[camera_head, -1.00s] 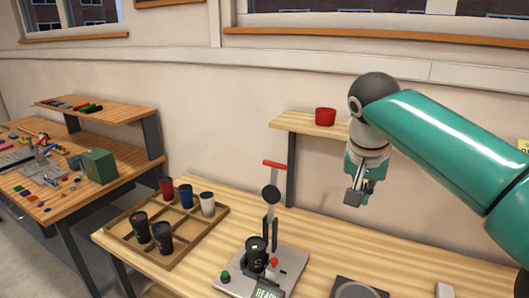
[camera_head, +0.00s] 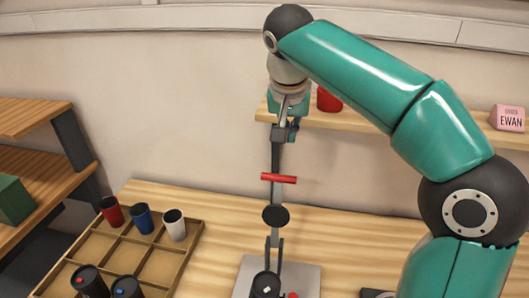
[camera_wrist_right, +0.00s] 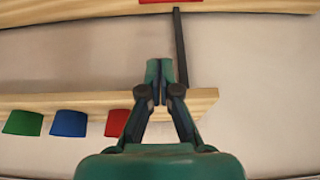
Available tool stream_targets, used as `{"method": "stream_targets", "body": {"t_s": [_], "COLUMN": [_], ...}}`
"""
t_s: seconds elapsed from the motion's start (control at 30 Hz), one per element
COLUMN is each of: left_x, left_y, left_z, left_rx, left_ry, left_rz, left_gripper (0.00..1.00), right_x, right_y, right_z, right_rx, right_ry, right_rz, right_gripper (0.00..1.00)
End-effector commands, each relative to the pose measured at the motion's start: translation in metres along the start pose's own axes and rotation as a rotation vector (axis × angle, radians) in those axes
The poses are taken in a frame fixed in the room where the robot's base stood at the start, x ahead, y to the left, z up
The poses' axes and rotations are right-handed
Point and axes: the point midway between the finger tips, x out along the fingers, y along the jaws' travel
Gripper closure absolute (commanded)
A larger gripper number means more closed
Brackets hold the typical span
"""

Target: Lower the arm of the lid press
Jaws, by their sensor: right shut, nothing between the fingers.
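The lid press stands on the table with its arm (camera_head: 277,200) upright. A red crossbar handle (camera_head: 279,179) tops it, and a black disc (camera_head: 275,216) sits lower on it. A dark cup (camera_head: 266,286) stands at the press base (camera_head: 306,278), cut by the lower picture edge. My left gripper is not in view.
A wooden tray (camera_head: 193,236) left of the press holds several cups. The wrist view shows green, blue and red cups along a shelf (camera_wrist_right: 65,101).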

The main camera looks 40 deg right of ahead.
Motion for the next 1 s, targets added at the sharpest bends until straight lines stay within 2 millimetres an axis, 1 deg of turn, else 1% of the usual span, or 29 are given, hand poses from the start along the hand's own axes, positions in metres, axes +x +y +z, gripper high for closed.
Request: {"method": "stream_targets", "body": {"t_s": [0.17, 0.27, 0.37, 0.67, 0.7, 0.73, 0.8, 1.0], "left_x": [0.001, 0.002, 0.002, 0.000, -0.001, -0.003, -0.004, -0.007], "left_y": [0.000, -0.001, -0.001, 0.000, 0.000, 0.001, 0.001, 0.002], "left_z": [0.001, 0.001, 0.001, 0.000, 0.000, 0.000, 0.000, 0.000], "left_rx": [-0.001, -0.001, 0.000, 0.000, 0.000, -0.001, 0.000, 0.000], "left_ry": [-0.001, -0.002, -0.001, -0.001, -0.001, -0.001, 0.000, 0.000], "left_rz": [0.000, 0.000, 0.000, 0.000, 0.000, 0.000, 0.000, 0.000], "left_gripper": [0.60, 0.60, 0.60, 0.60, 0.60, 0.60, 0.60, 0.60], "right_x": [0.008, 0.021, 0.038, 0.100, 0.101, 0.096, 0.093, 0.088], "right_y": [-0.002, 0.001, 0.003, 0.007, 0.007, 0.006, 0.006, 0.006], "right_z": [0.001, 0.001, 0.000, 0.000, 0.003, 0.008, 0.018, 0.034], "right_rx": [-0.003, 0.001, 0.005, 0.010, 0.010, 0.009, 0.009, 0.012], "right_ry": [-0.001, -0.002, -0.004, -0.005, -0.003, -0.001, 0.000, -0.001], "right_rz": [0.000, 0.003, 0.007, 0.009, 0.006, 0.004, 0.004, 0.005], "right_gripper": [1.00, 1.00, 1.00, 1.00, 1.00, 1.00, 1.00, 1.00]}}
